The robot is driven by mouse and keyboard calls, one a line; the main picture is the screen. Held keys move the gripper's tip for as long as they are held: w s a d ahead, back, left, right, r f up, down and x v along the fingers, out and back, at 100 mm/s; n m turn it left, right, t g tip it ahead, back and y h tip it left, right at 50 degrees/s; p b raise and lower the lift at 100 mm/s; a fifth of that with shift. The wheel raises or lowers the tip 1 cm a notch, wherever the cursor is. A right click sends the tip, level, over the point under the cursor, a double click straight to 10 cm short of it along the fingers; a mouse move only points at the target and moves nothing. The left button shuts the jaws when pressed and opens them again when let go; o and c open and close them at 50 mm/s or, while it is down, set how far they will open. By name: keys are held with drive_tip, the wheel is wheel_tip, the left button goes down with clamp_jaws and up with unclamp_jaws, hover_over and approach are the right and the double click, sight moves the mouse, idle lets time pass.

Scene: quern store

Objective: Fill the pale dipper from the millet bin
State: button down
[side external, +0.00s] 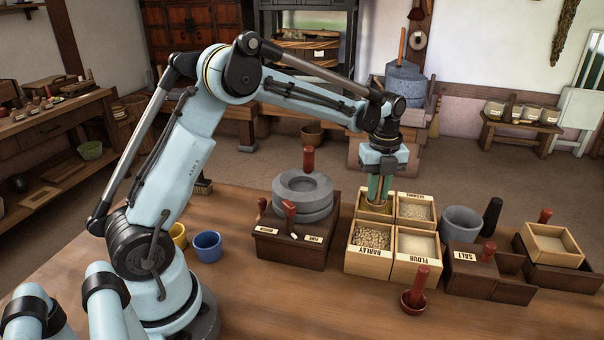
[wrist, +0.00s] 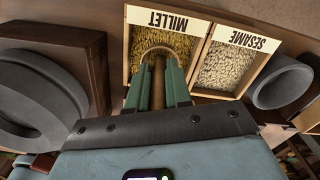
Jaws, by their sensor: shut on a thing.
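My gripper (side external: 380,192) (wrist: 161,72) points down into the millet bin (wrist: 126,70), the back-left box of the wooden set. Its green fingers are shut on the pale dipper (wrist: 157,92), whose brown handle shows between them in the wrist view. The dipper's curved rim shows against the yellow-brown millet (wrist: 178,44), with the tip down in the bin. How much grain is in the dipper cannot be seen. In the side view the fingers mostly hide the dipper and the millet bin (side external: 362,204) is partly covered.
The sesame bin (side external: 415,210) adjoins on the right; barley (side external: 371,238) and flour (side external: 417,246) bins are in front. A stone quern (side external: 303,196) stands close left, a grey mortar (side external: 461,223) right. Blue (side external: 207,247) and yellow cups stand left.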

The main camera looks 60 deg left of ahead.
sight(377, 199)
drive_tip(key=shift+f, duration=1.55)
drive_tip(key=shift+r, duration=0.1)
drive_tip(key=shift+r, duration=3.95)
